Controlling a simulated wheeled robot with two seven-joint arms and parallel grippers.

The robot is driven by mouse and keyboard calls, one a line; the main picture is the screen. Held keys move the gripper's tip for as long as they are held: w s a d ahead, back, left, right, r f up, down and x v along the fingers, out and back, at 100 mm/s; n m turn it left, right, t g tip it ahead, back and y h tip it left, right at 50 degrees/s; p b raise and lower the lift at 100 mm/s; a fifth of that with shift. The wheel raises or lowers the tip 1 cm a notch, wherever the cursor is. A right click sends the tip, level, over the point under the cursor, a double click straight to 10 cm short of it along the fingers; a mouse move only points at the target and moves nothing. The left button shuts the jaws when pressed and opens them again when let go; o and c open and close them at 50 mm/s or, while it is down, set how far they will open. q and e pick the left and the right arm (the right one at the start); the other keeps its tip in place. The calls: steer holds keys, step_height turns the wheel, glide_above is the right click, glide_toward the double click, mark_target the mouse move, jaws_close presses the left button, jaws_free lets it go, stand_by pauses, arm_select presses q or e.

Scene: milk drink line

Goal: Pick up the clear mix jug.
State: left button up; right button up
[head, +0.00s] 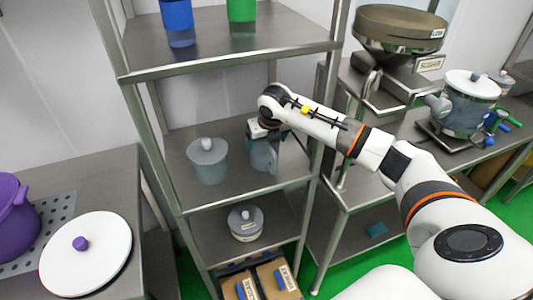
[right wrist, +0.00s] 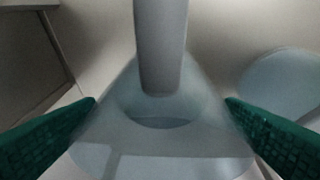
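A clear, grey-blue jug (head: 263,157) stands on the middle shelf of the metal rack, its upper part covered by my right gripper. My right gripper (head: 262,130) reaches in from the right. In the right wrist view, its two green fingers (right wrist: 162,102) are wide apart, with the jug's upright handle (right wrist: 160,45) between them. Gaps show between the fingers and the handle. The jug's see-through body (right wrist: 160,155) fills the lower middle of that view. My left gripper is not in view.
A lidded clear jug (head: 207,162) stands close by on the left of the same shelf (head: 222,197). A rack post (head: 318,110) stands right of the gripper. A lidded container (head: 245,223) is on the shelf below. Blue and green containers stand above.

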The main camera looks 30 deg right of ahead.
steer(key=c, duration=1.2)
steer(key=shift+c, duration=0.5)
steer(key=shift+r, duration=0.1)
